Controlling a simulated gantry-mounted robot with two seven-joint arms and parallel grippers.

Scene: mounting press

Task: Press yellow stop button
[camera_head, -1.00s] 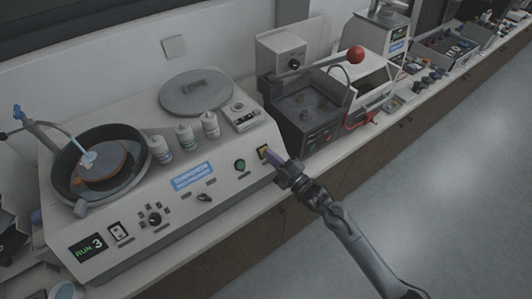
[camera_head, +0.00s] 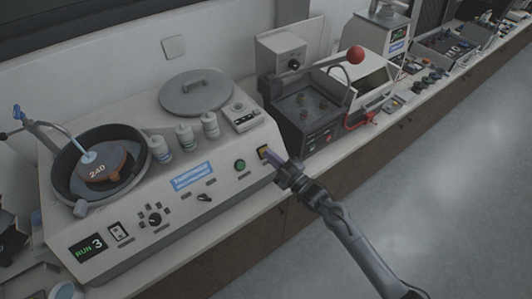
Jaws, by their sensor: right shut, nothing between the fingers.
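The yellow stop button (camera_head: 262,151) sits at the right end of the sloped front panel of the grinding machine (camera_head: 130,226). A round green button (camera_head: 239,164) is to its left. My right gripper (camera_head: 272,158) is shut and empty, with its purplish fingertips right at the yellow button, partly covering it. I cannot tell whether they touch or press it. The display (camera_head: 91,247) at the panel's left end reads "RUN 3". My left gripper is not in view.
An orange-brown disc (camera_head: 104,172) marked "240" lies in the machine's dark bowl. Several white bottles (camera_head: 185,138) and a grey lid (camera_head: 196,92) sit on top. A dark press with a red-ball lever (camera_head: 356,55) stands to the right. The floor side is clear.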

